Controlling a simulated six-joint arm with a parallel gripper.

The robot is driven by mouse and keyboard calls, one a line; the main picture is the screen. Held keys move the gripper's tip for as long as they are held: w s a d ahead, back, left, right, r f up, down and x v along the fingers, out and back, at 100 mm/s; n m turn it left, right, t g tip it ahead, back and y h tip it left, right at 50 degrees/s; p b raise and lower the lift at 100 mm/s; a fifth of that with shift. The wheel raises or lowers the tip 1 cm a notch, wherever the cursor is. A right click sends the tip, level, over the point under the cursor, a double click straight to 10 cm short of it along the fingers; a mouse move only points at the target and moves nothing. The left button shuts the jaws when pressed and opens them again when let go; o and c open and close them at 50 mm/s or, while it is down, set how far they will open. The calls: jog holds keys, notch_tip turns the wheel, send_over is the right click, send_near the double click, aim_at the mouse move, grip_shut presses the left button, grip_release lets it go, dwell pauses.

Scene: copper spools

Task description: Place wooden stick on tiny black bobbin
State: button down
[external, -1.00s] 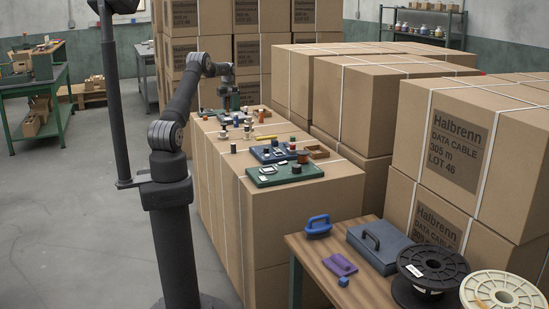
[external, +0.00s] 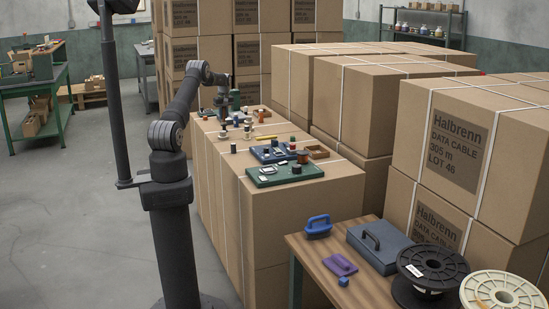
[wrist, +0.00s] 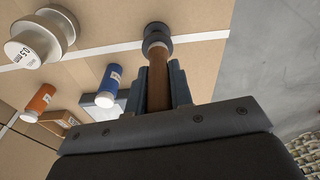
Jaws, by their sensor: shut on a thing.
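My gripper (wrist: 158,88) is shut on the brown wooden stick (wrist: 158,68), which lies between its two blue-grey fingers in the wrist view. The stick's far end meets a small dark bobbin (wrist: 157,34). A pale ring shows where they meet. I cannot tell whether the stick's tip is in, on or just above the bobbin. In the external view my gripper (external: 222,115) is low over the far left part of the carton top. The stick and the bobbin are too small to make out there.
A large pale spool (wrist: 40,36), a blue spool (wrist: 109,86) and an orange spool (wrist: 40,103) are left of the stick in the wrist view. The carton edge and grey floor (wrist: 270,60) are on the right. A green board (external: 285,173) is nearer on the carton.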

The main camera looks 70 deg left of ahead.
aim_at(225, 121)
jog(key=c, duration=1.3)
grip_release()
jog(key=r, duration=0.4)
jog(key=d+r, duration=0.1)
jog(key=r, duration=0.7)
jog(key=shift+w+d+r, duration=0.1)
jog(key=shift+w+d, duration=0.05)
jog(key=shift+d, duration=0.05)
